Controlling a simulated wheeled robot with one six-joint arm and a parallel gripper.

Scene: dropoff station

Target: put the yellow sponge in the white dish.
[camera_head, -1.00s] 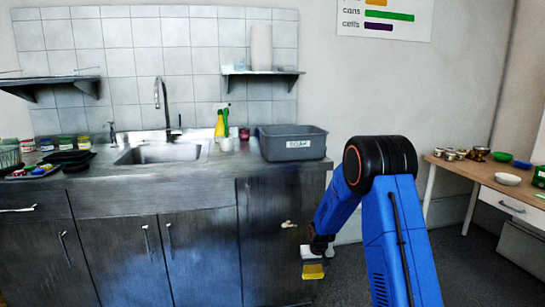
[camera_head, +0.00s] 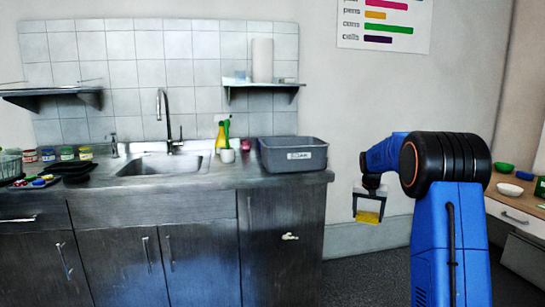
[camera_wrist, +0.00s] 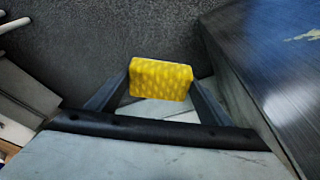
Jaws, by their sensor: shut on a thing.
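The yellow sponge (camera_head: 367,217) hangs between the fingers of my gripper (camera_head: 369,208), which points down in the open space right of the counter. In the wrist view the sponge (camera_wrist: 161,79) sits between the two fingertips, above the dark floor. A white dish (camera_head: 510,189), shaped like a shallow bowl, stands on the wooden desk at the right edge of the head view. My gripper is well left of it. The dish does not show in the wrist view.
A grey bin (camera_head: 292,155) stands at the right end of the sink counter (camera_head: 200,186). On the desk, a green bowl (camera_head: 503,167) is behind the dish, and a blue item (camera_head: 523,176) is to its right. My arm hides the desk's left part.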

